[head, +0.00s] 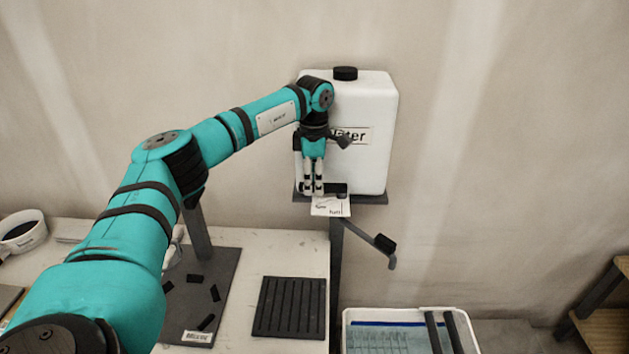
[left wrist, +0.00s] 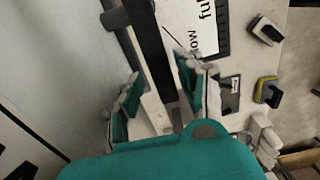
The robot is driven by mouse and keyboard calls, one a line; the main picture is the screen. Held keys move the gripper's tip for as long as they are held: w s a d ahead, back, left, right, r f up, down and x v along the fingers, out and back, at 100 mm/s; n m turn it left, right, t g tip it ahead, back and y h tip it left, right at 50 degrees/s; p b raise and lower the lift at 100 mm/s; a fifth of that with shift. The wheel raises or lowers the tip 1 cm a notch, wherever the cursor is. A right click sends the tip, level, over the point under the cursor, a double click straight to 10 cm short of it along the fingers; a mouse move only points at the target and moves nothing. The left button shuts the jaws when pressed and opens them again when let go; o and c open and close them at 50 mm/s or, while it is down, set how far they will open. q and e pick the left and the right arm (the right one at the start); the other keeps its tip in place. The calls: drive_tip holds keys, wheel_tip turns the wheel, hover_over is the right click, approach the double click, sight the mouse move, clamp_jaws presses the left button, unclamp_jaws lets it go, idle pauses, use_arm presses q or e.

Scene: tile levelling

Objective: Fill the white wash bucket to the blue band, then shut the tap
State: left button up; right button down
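The white wash bucket (head: 345,325), a rectangular tub, stands at the bottom of the head view, cut off by the frame edge. A blue band (head: 375,324) shows inside its far wall; I cannot tell the water level. A white water tank (head: 370,120) with a black cap stands on a shelf above. My left gripper (head: 313,192) points down before the tank's lower front, beside a small black part (head: 336,189) that may be the tap handle. In the left wrist view its fingers (left wrist: 160,90) are apart, with nothing clearly gripped. My right gripper is out of view.
A card (head: 330,206) with printed words hangs below the tank shelf (head: 370,199). A bent grey arm with a black end (head: 385,243) sticks out lower down. Two dark bars (head: 445,332) cross the bucket. A ribbed black mat (head: 290,307) lies on the white table (head: 290,245).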

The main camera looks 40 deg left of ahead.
sight(313, 184)
use_arm(q)
drive_tip(key=shift+o, duration=0.2)
drive_tip(key=shift+f, duration=0.1)
wheel_tip(313, 184, up, 12)
idle(0.4)
drive_tip(key=shift+s+f, duration=0.1)
drive_tip(key=shift+s, duration=0.05)
idle(0.5)
